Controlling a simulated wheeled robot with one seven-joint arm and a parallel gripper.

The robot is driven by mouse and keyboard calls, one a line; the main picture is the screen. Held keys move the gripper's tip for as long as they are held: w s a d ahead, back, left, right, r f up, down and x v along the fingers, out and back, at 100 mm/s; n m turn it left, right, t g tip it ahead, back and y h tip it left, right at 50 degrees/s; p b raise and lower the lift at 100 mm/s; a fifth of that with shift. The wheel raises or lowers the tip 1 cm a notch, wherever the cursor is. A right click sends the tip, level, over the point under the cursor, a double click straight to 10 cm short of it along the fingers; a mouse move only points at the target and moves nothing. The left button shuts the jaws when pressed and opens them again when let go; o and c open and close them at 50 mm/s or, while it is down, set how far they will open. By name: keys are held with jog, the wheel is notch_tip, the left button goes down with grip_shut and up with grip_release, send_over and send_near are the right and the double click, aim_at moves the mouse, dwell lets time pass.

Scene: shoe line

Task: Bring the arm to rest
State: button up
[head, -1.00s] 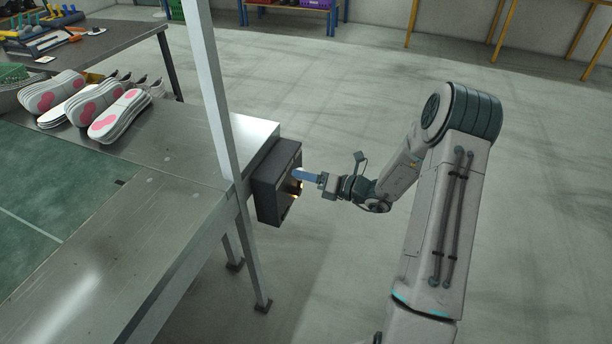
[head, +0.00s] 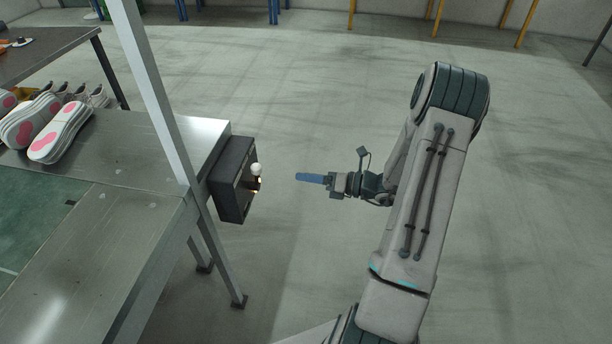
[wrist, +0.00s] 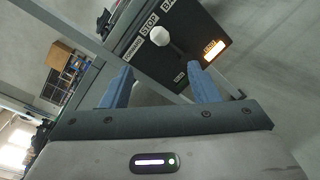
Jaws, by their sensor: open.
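My gripper (head: 310,178) is in mid-air over the floor, to the right of a dark control box (head: 230,180) on the table's end. A clear gap lies between its blue fingertips and the box. In the wrist view the two blue fingers (wrist: 162,88) stand apart with nothing between them. The box (wrist: 157,55) shows beyond them, with a white round knob (wrist: 159,36), labels including "STOP", and a lit yellow panel (wrist: 214,50). My arm is bent, its elbow high at the right.
The metal table (head: 110,220) with a grey upright post (head: 155,100) is at left. Shoe soles (head: 60,130) and shoes (head: 85,93) lie on it. The floor (head: 290,110) around my gripper is clear. Yellow and blue legs of other furniture stand at the back.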

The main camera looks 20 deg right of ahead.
jog(key=s+a+r+n+g+h+p, duration=0.4)
jog(key=s+a+r+n+g+p, duration=0.55)
jog(key=r+n, duration=0.7)
jog(key=s+r+n+t+h+p, duration=0.2)
jog(key=s+r+n+h+p, duration=0.6)
jog(key=r+n, duration=0.9)
jog(key=s+d+h, duration=0.1)
jog(key=s+h, duration=0.1)
jog(key=s, duration=0.2)
jog(key=shift+s+a+n, duration=0.1)
jog(key=shift+n, duration=0.15)
